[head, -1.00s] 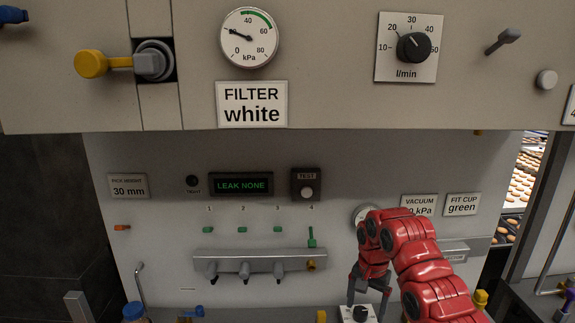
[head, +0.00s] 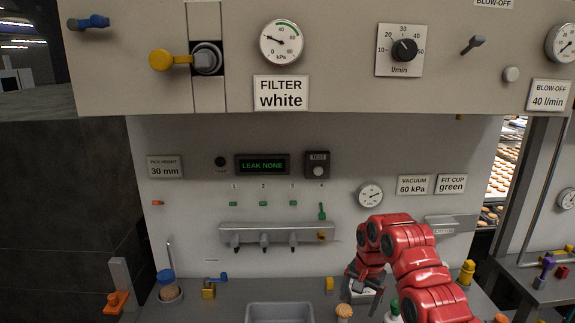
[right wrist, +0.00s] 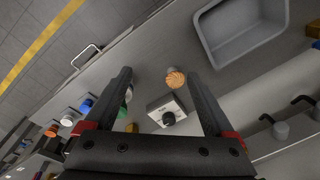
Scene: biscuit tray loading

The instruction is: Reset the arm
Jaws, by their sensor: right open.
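My red right arm comes in from the lower right in the head view. Its right gripper (head: 362,290) is low over the counter, below the round gauge on the panel. In the right wrist view the two dark fingers of this gripper (right wrist: 158,77) are spread wide with nothing held between them. A round biscuit (right wrist: 176,78) on a stand and a white box with a black knob (right wrist: 167,112) show beyond and between the fingers. The biscuit also shows in the head view (head: 344,310). My left gripper is not in view.
A grey metal tray (head: 280,305) sits on the counter left of my gripper. The back panel carries a nozzle rack (head: 278,233) and a LEAK NONE display (head: 263,165). A yellow-handled valve (head: 170,60) is above. Coloured bottles (right wrist: 80,112) show in the wrist view.

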